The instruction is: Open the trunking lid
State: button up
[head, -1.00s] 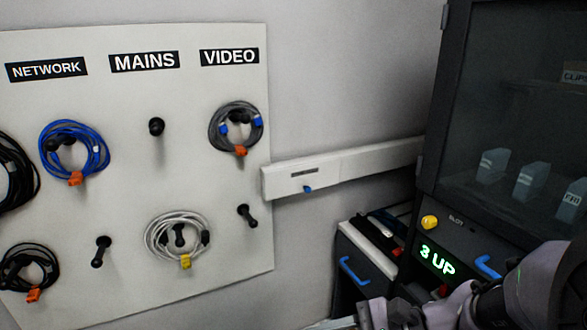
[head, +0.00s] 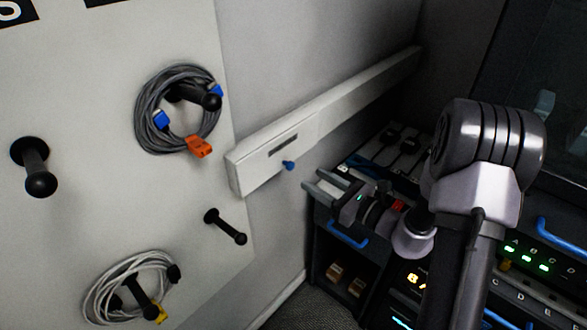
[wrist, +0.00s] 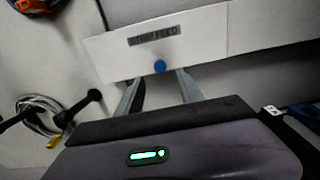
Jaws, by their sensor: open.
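The white trunking (head: 370,88) runs along the wall, rising to the right. Its lid section (head: 262,160) at the left end lies flat and closed, with a dark label and a small blue knob (head: 289,165) at its lower edge. My gripper (head: 312,182) is open and empty, just right of and below the knob in the head view. In the wrist view the lid (wrist: 190,40) is straight ahead, and the blue knob (wrist: 160,66) shows between and just beyond the fingertips (wrist: 160,76). I cannot see contact with it. The label is too blurred to read.
A pegboard panel (head: 90,130) with a coiled grey cable (head: 150,122), a white coil (head: 100,297) and bare black pegs (head: 228,228) stands left of the trunking. A dark cabinet with a blue handle (head: 347,236) sits below my gripper.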

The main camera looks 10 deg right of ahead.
aim_at(292, 167)
jog(key=b+x, duration=0.1)
jog(key=x, duration=0.7)
grip_shut()
dwell(1.1)
